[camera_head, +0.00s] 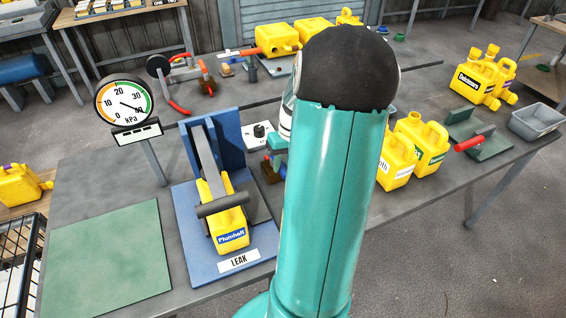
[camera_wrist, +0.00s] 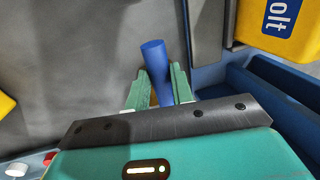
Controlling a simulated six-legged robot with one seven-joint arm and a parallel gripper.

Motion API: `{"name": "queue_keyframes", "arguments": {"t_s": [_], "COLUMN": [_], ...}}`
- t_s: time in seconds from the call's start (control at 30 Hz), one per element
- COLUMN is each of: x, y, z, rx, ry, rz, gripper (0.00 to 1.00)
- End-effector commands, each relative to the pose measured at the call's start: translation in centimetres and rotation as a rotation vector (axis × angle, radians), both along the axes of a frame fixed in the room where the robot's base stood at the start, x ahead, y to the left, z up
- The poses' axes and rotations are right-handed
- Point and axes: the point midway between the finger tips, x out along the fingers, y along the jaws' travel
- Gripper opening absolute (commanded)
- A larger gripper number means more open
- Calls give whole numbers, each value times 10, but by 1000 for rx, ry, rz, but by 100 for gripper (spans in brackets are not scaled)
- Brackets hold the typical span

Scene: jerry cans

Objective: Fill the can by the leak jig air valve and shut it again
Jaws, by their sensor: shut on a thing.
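The yellow can (camera_head: 226,222) with a blue label sits in the blue leak jig (camera_head: 187,222), a grey arm and dark bar over it. Part of it shows in the wrist view (camera_wrist: 283,22). The kPa gauge (camera_head: 124,103) stands left of the jig, its needle pointing right and slightly down, near the 40 end. My gripper (camera_wrist: 158,88) is shut on a blue cylindrical handle (camera_wrist: 153,58), which I take as the air valve's. In the head view my gripper (camera_head: 272,157) is beside the jig's right side, partly hidden by my arm.
A white box with a black knob (camera_head: 260,134) stands behind my gripper. Yellow cans (camera_head: 428,143) stand right of my arm, near a green red-handled fixture (camera_head: 481,138) and a grey tray (camera_head: 537,121). A green mat (camera_head: 108,250) lies bare at the left.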

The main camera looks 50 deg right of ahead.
Motion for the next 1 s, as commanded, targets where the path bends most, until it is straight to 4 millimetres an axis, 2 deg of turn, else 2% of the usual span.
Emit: {"name": "queue_keyframes", "arguments": {"t_s": [0.37,1.0], "x": [-3,-5], "y": [-7,-42], "z": [1,1], "rx": [0,0], "ry": [0,1], "rz": [106,668], "gripper": [0,0]}}
